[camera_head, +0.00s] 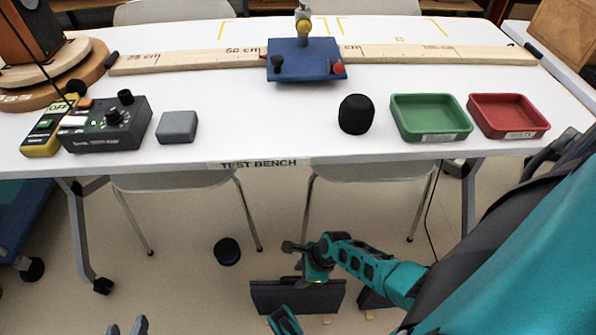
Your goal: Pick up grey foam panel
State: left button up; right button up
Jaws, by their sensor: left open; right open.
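A small grey block (177,127), the grey foam-like piece in view, lies flat on the white test bench, right of the dark control box. My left gripper (127,328) shows only as two separated grey fingertips at the bottom edge, open and well below the bench front. My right gripper (294,248) is at the end of the teal arm from the right, below the bench edge, apart from the block; its fingers are hard to make out. Nothing is seen held in either.
The bench (260,125) carries a dark control box (107,125), a yellow meter (45,128), a black foam cap (356,114), a green tray (430,136), a red tray (508,132) and a long ruler (190,59) with a blue stand (304,62). Dark panels (297,298) stand below.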

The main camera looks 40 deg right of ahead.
jog(key=shift+x, duration=0.8)
grip_shut()
jog(key=shift+r, duration=0.1)
dwell(0.7)
